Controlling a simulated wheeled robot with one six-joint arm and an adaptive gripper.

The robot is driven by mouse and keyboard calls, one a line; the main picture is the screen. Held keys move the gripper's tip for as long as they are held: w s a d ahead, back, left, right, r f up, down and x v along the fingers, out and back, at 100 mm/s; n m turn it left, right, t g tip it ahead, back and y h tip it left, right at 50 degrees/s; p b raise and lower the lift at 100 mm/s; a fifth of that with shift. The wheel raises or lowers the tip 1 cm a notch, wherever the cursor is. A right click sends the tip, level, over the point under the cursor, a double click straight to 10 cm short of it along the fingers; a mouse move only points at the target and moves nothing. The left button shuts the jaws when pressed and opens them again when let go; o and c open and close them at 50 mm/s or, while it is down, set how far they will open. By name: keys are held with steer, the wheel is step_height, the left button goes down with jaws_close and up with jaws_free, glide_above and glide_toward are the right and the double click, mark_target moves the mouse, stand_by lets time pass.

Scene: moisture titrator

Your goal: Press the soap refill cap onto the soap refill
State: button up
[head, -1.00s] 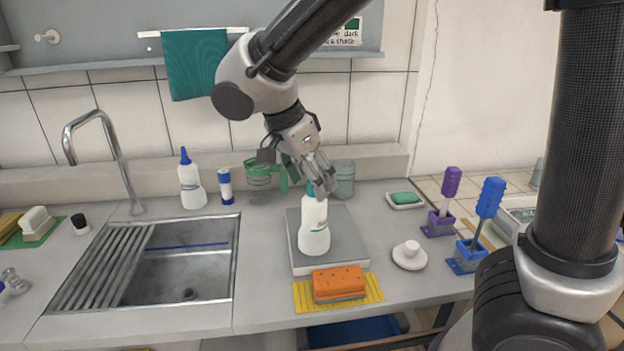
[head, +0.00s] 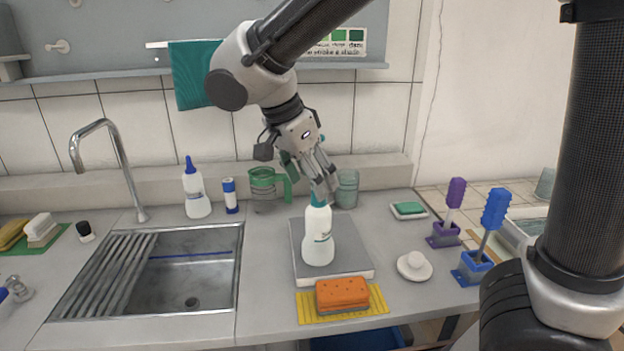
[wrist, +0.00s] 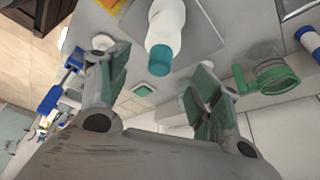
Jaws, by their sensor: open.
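The soap refill (head: 318,237) is a white bottle standing upright on a grey square plate (head: 350,274) in the head view. Its teal cap (head: 318,197) sits on top of the bottle. In the wrist view the bottle (wrist: 166,20) and the cap (wrist: 160,60) show beyond my fingers. My gripper (head: 326,184) is just above and behind the cap in the head view. In the wrist view my gripper (wrist: 156,85) has its fingers spread, with nothing held between them. I cannot tell whether the cap is fully seated.
An orange sponge (head: 342,292) on a yellow mat lies in front of the plate. A white knobbed dish (head: 414,266) is to its right. A green-handled jug (head: 265,188) and a grey-green cup (head: 347,188) stand behind. The sink (head: 190,280) is at left.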

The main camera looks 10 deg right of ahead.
steer(key=shift+a+r, duration=0.15)
steer(key=shift+r, duration=0.15)
steer(key=v, duration=1.2)
steer(key=shift+s, duration=0.1)
stand_by(0.7)
steer(key=s+d+f+n+y, duration=0.25)
steer(key=d+f+n, duration=0.45)
steer(key=n, duration=0.9)
steer(key=s+d+m, duration=0.1)
steer(key=s+d, duration=0.1)
steer(key=d, duration=0.6)
steer(key=s+d+f+m+t+y, duration=0.1)
steer(key=s+d, duration=0.2)
steer(key=d, duration=0.6)
steer(key=s+d+f+m+t, duration=0.1)
steer(key=s+d+m, duration=0.1)
steer(key=d, duration=0.7)
steer(key=shift+s+f, duration=0.25)
steer(key=shift+s, duration=0.2)
